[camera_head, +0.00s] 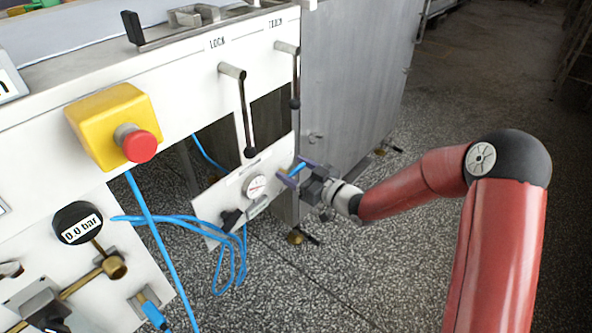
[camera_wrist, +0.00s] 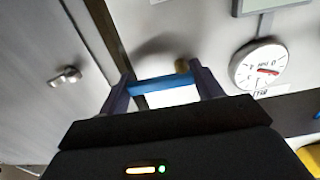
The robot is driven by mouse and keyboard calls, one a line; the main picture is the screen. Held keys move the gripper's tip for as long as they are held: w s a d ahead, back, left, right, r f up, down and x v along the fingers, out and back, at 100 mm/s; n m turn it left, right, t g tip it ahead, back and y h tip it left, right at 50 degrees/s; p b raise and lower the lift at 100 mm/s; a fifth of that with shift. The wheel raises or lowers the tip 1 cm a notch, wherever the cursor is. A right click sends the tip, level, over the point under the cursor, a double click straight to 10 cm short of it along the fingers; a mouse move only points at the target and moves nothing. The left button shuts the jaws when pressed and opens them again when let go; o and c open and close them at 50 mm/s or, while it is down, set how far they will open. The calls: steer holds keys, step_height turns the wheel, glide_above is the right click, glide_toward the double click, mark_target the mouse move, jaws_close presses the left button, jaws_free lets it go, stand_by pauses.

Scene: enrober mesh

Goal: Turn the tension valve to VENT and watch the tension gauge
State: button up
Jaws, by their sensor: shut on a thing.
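My gripper (camera_head: 298,174) is at the right end of the small white panel (camera_head: 210,208) under the machine. It is shut on a blue bar-shaped handle, apparently the tension valve's (camera_wrist: 165,83), which spans between the two fingers in the wrist view. A small brass-coloured part (camera_wrist: 182,66) shows just behind the handle. The round white gauge (camera_head: 256,186) is left of my gripper on the same panel. In the wrist view the gauge (camera_wrist: 258,67) shows a red needle, but its reading is too blurred to tell. I cannot read any VENT mark.
Two black-handled levers marked LOCK (camera_head: 245,115) and TEN-something (camera_head: 293,75) hang above the panel. Further left are a red emergency button (camera_head: 138,143), a 0.0 bar display (camera_head: 78,223) and blue hoses (camera_head: 150,240). Open floor lies to the right.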

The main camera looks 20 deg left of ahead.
steer(key=m, duration=0.2)
steer(key=f+m, duration=0.1)
steer(key=m, duration=0.1)
steer(key=shift+m+p, duration=0.3)
steer(key=shift+p, duration=0.05)
steer(key=m, duration=0.3)
steer(key=shift+s+f+m+p, duration=0.25)
steer(key=shift+f+m+p, duration=0.05)
steer(key=shift+f+p, duration=0.1)
steer(key=shift+s+a+f+m+p, duration=0.2)
steer(key=shift+s+m, duration=0.1)
steer(key=shift+m, duration=1.3)
steer(key=shift+s+a+f+m+p, duration=0.15)
steer(key=shift+s+m+p, duration=0.15)
steer(key=shift+m, duration=1.3)
steer(key=shift+s+a+f+m+p, duration=0.15)
steer(key=shift+s+m, duration=0.15)
steer(key=shift+m, duration=1.3)
steer(key=o, duration=1)
